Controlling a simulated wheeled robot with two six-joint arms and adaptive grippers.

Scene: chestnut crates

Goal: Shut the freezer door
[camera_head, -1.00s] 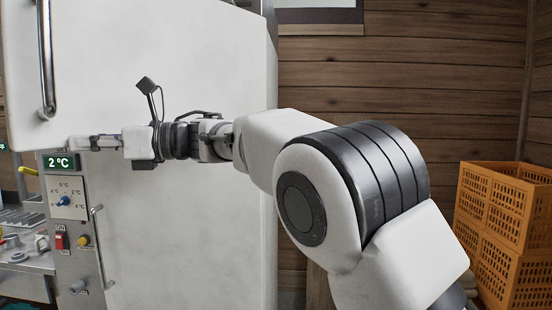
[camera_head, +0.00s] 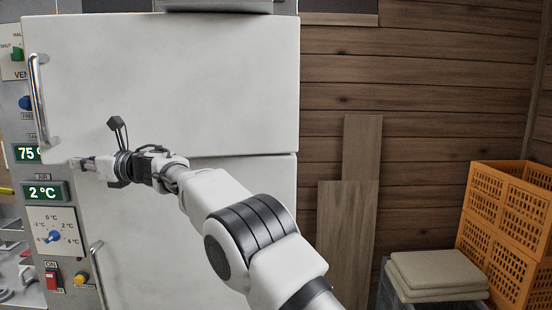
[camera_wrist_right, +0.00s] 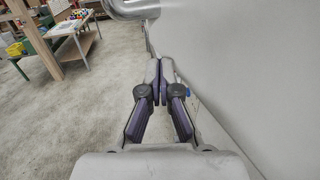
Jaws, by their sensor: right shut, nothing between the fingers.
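The freezer door (camera_head: 170,80) is the upper white door in the head view, with a vertical metal handle (camera_head: 38,100) near its left edge. Its left edge overlaps the control panel and reaches further left than the lower door (camera_head: 190,230), so it appears slightly ajar. My right gripper (camera_head: 80,162) is shut and empty at the door's lower left corner, below the handle. In the right wrist view its closed fingers (camera_wrist_right: 160,68) are beside the white door face (camera_wrist_right: 245,60), with shiny metal (camera_wrist_right: 132,9) above. Contact with the door is unclear. My left gripper is not in view.
A control panel (camera_head: 53,245) with displays and switches stands left of the doors. Wooden boards (camera_head: 345,240) lean on the wall at right. Folded cloths (camera_head: 437,272) and orange crates (camera_head: 505,215) are at lower right. The wrist view shows open floor (camera_wrist_right: 60,130).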

